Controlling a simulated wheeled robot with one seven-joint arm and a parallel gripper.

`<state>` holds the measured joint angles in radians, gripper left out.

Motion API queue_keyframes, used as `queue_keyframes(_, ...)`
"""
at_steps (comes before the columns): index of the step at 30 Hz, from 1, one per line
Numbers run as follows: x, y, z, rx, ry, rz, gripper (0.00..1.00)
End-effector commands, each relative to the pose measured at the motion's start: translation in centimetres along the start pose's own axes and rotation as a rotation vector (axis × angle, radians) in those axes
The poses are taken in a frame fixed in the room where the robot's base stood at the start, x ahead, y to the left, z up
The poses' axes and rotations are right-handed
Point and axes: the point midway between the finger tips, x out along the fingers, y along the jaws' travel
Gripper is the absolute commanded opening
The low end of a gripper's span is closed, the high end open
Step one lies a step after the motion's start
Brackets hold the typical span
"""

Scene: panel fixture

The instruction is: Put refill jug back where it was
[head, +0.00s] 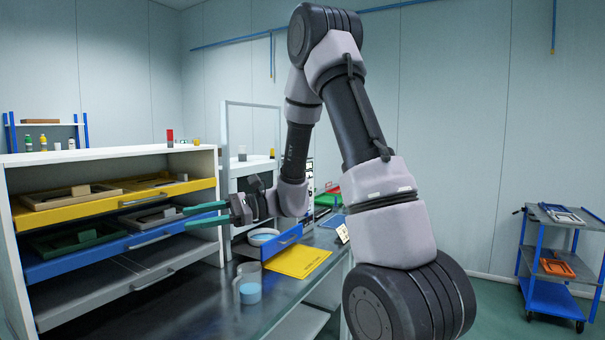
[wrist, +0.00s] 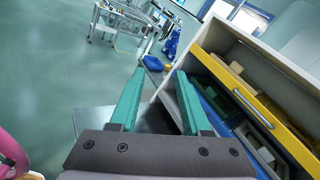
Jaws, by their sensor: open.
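The likely refill jug (head: 249,284), a clear vessel with blue liquid in its lower part, stands upright on the dark bench top in front of the drawer cabinet. My gripper (head: 187,217) is above and left of it in the head view, level with the cabinet's drawer fronts and apart from the jug. Its two teal fingers (wrist: 160,76) are spread with nothing between them in the wrist view. I cannot see the jug in the wrist view.
The cabinet (head: 105,158) has a yellow drawer (head: 118,205), a blue drawer (head: 105,259) and a grey one below. The bench in front is clear.

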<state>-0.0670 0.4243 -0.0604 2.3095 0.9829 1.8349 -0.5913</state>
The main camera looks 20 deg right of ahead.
Motion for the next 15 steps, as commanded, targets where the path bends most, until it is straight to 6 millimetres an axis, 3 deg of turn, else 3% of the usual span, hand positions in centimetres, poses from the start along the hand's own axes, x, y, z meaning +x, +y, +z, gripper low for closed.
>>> queue_keyframes(1, -0.4, 1.1, 2.2, -0.065, 0.036, 0.068, 0.47)
queue_keyframes(6, -2.7, 5.6, 6.5, -0.266, 0.215, 0.297, 0.47)
queue_keyframes(10, -5.6, 8.4, 8.3, -0.432, 0.396, 0.435, 0.47)
queue_keyframes(15, -10.3, 10.4, 10.1, -0.661, 0.677, 0.558, 0.47)
